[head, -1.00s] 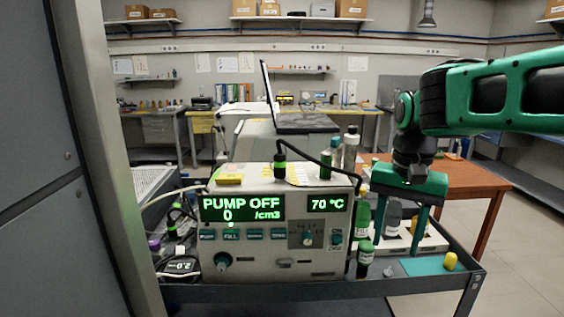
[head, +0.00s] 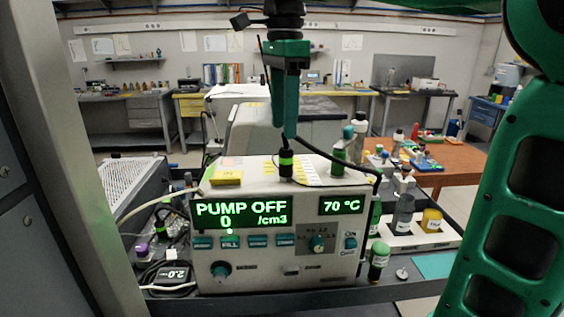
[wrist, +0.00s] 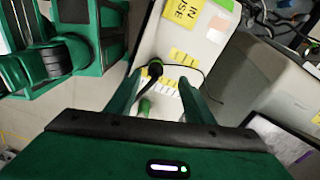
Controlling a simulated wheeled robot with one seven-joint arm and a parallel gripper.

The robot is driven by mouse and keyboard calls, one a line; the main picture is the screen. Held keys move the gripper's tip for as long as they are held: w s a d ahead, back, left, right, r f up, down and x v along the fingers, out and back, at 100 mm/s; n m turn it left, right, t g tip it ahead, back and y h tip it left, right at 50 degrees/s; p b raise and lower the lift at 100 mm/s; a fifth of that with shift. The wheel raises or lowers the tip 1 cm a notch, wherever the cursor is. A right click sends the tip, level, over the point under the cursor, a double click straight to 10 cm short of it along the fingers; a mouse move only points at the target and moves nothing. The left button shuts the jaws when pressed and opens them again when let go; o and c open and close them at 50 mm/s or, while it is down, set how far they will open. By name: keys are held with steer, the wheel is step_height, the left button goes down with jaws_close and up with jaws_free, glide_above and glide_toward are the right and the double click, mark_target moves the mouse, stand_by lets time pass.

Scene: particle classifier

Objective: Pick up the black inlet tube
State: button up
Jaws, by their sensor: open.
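The black inlet tube (head: 286,165) has a black fitting with a bright green band. It stands upright on top of the white particle classifier (head: 262,247), and a thin black hose arches from it to the right. My gripper (head: 289,132) points down just above it in the head view, with the fingers seen edge-on, one behind the other. In the wrist view, the tube's black top (wrist: 154,69) shows between the spread fingertips of my gripper (wrist: 160,82). The gripper is open and holds nothing. Whether a finger touches the hose is unclear.
A green-capped vial (head: 339,162) stands on the machine top right of the tube. Bottles (head: 403,214) stand in a white holder on the cart at right. A green-capped vial (head: 378,262) stands by the machine's right front. A yellow label block (head: 227,178) lies at top left.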

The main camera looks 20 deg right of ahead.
mark_target(285, 148)
steer(key=shift+d+f, duration=0.15)
steer(key=shift+f, duration=0.8)
steer(key=shift+s+f, duration=0.2)
steer(key=shift+f, duration=1.2)
steer(key=shift+s+f, duration=0.15)
steer(key=shift+f, duration=1.2)
steer(key=c, duration=1.1)
